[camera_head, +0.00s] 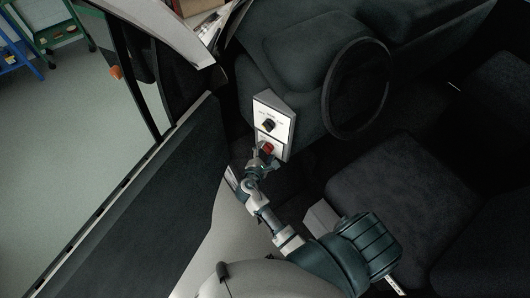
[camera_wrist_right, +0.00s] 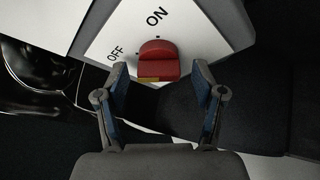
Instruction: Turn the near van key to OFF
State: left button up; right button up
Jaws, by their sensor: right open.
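The near van key shows as a red knob (camera_head: 268,147) on the lower part of a white switch panel (camera_head: 283,136) beside the steering wheel. In the right wrist view the red knob (camera_wrist_right: 158,58) has a yellow strip on its lower edge, with ON printed above it and OFF to its left. My right gripper (camera_head: 262,158) is just in front of the knob. My left gripper is not in view.
A black knob (camera_head: 268,125) sits on the panel above the red one. The steering wheel (camera_head: 356,88) is to the right, with a dark seat (camera_head: 385,185) below. The open door (camera_head: 150,215) stands to the left. Green (camera_head: 57,35) and blue (camera_head: 14,55) carts stand outside on clear floor.

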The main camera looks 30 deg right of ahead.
jog(key=v, duration=1.2)
jog(key=shift+a, duration=0.15)
jog(key=shift+w, duration=0.1)
